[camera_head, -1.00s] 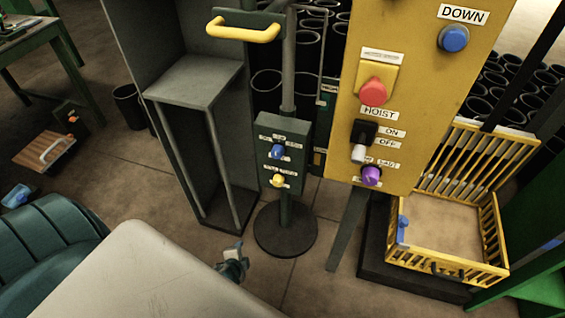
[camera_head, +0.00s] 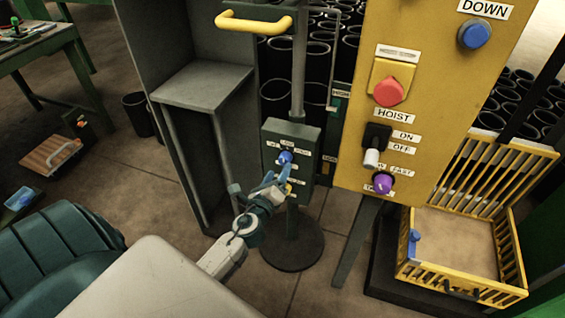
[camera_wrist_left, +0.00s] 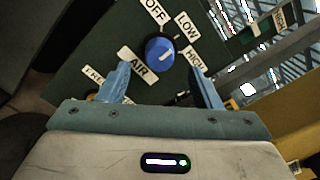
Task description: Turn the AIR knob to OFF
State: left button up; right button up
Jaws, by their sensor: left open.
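The blue AIR knob (camera_head: 285,157) is on the front of a dark green box on a post. In the left wrist view the blue knob (camera_wrist_left: 160,55) has a white mark that points toward the upper right, on the LOW and HIGH side, away from OFF. Which of the two it marks is hard to tell. My left gripper (camera_head: 276,179) is open and empty, just in front of the box and a little below the knob. In the left wrist view its blue fingers (camera_wrist_left: 160,80) stand apart on either side below the knob, apparently not touching it. My right gripper is out of view.
A yellow knob (camera_head: 288,187) lower on the box is partly hidden by my gripper. A yellow hoist panel (camera_head: 350,165) with a red button (camera_head: 390,91) and purple knob (camera_head: 383,183) stands close on the right. A grey cabinet (camera_head: 203,80) stands left of the post.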

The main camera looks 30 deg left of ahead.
aim_at(283, 163)
pick_arm(q)
jog(key=shift+x, duration=2.35)
jog(key=shift+a, duration=0.1)
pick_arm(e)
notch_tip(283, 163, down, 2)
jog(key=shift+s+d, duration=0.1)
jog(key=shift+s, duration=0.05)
pick_arm(q)
jog(key=c, duration=1)
